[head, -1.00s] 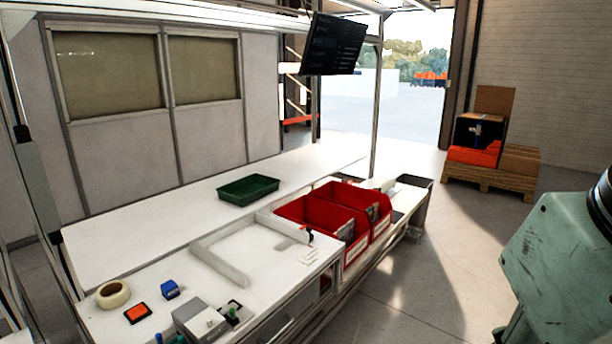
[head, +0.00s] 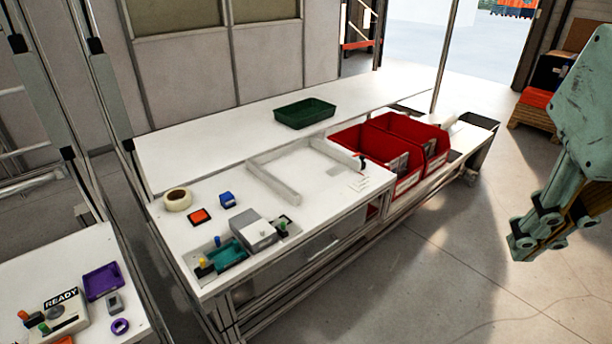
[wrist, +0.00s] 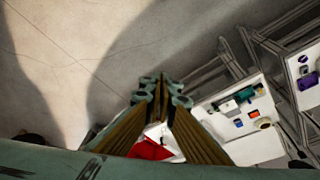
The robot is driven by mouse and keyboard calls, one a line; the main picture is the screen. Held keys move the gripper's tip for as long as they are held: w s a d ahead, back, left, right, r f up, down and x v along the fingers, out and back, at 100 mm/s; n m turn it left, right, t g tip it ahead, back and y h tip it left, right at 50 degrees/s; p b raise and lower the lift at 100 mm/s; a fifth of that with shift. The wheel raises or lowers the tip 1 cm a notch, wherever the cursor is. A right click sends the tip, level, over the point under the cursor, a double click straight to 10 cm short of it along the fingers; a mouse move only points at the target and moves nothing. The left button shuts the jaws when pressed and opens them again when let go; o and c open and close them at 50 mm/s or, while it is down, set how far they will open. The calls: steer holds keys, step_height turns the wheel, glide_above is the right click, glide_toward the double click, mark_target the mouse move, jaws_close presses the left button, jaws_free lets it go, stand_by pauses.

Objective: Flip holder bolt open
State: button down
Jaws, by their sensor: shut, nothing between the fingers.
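My gripper (head: 520,242) is at the right, pointing down over open floor, well apart from the bench. It is shut and empty. In the wrist view my gripper (wrist: 161,88) shows with the teal part (wrist: 246,94) small at the right.
Red bins (head: 367,146) stand at the bench's right side and a green tray (head: 304,113) at the back. Tape (head: 177,199), an orange pad (head: 200,216) and a blue block (head: 227,200) lie left. A second table holds a purple tray (head: 102,281). The floor at right is clear.

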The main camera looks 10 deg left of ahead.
steer(key=w+a+r+n+g, duration=0.1)
steer(key=w+a+r, duration=0.1)
steer(key=w, duration=0.4)
steer(key=w+a+r, duration=0.2)
steer(key=w+r, duration=0.1)
steer(key=w, duration=0.3)
steer(key=w+a+f+n+g+p, duration=0.1)
steer(key=w+a, duration=0.5)
steer(key=w, duration=0.4)
steer(key=w+a+f+n+g, duration=0.1)
steer(key=w+a+f+n, duration=0.1)
steer(key=w+a, duration=0.55)
steer(key=w+a+f+n+g+p, duration=0.1)
steer(key=w+a, duration=0.3)
steer(key=w, duration=0.7)
steer(key=w+a+f+n+g+h+p, duration=0.1)
steer(key=w+a+f, duration=0.5)
steer(key=a+f, duration=0.2)
steer(key=w+a+f+n+h, duration=0.1)
steer(key=w+a+f, duration=0.4)
steer(key=a+f, duration=0.3)
steer(key=a+f+n, duration=0.1)
steer(key=a+f, duration=0.6)
steer(key=f, duration=0.3)
steer(key=a+f+n+g+h+p, duration=0.1)
steer(key=a+f, duration=0.7)
steer(key=f, duration=0.2)
steer(key=shift+a+f+n, duration=0.2)
steer(key=shift+f+n, duration=0.1)
steer(key=shift+f, duration=0.1)
